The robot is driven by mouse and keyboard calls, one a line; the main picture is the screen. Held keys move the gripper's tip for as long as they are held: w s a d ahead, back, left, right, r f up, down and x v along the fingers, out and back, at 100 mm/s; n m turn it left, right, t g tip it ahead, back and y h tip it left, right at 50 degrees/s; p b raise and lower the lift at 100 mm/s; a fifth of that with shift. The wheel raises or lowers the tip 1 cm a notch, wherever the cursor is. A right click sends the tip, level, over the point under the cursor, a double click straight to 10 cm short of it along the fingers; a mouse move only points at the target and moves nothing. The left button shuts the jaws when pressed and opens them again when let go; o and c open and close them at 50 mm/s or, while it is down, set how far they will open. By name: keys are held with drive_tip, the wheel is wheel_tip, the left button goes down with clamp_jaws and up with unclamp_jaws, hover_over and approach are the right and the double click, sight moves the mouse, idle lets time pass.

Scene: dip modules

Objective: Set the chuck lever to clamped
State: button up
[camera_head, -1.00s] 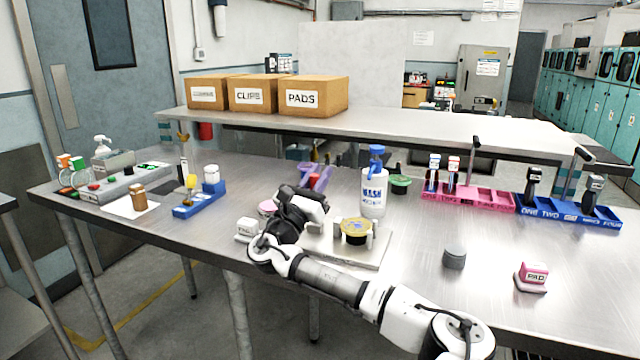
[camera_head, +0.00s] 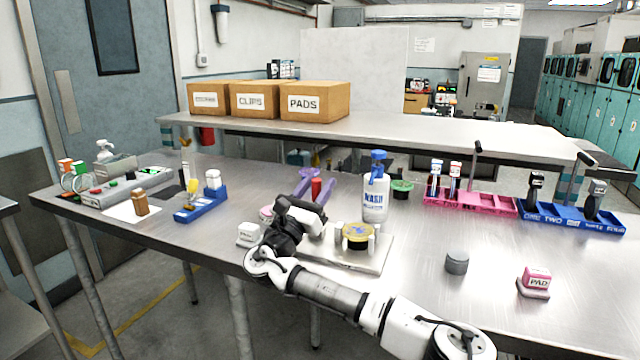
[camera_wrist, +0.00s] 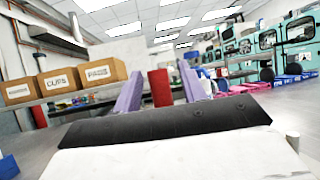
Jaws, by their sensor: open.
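The chuck (camera_head: 385,257) is a pale plate with upright posts holding a yellow-topped black disc (camera_head: 357,236), right of my gripper in the head view. A red upright piece (camera_head: 316,189), which looks like the chuck lever's handle, stands between the two purple fingers of my open gripper (camera_head: 317,180). In the wrist view the red piece (camera_wrist: 160,88) shows between the fingers of my gripper (camera_wrist: 159,82), with gaps on both sides. Its lower end is hidden behind my dark gripper body, so its link to the chuck is hidden.
A blue-capped WASH bottle (camera_head: 375,195) stands just behind the chuck. A white labelled block (camera_head: 248,234) and a pink round item (camera_head: 267,213) lie left of my gripper. A grey cylinder (camera_head: 457,262) and a PAD block (camera_head: 534,282) stand right, with bare table between.

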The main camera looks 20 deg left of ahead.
drive_tip(key=b+v, duration=0.2)
drive_tip(key=v, duration=0.8)
drive_tip(key=shift+s+f, duration=0.1)
drive_tip(key=shift+s, duration=0.1)
